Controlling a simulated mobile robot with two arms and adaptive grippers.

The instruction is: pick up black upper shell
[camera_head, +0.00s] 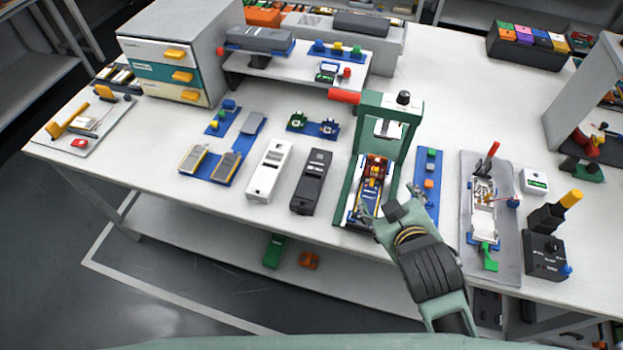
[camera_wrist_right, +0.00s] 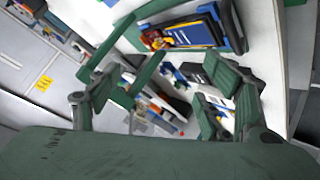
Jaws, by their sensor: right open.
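The black upper shell (camera_head: 312,182) lies lengthwise on the white table in the head view, between a white shell (camera_head: 269,170) and the green press frame (camera_head: 404,112). My right gripper (camera_head: 378,207) is to the right of the black shell, apart from it, over the front of the press fixture, and partly hides the fixture. In the right wrist view, the fingers of my right gripper (camera_wrist_right: 160,98) stand wide apart with nothing clearly held between them. I cannot clearly pick out the black shell in the right wrist view. My left gripper is not in view.
Blue trays (camera_head: 211,166) with grey plates lie left of the shells. The press has a red handle (camera_head: 343,96). A grey mat (camera_head: 506,251) with a white shell and tools lies to the right. The table in front of both shells is clear.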

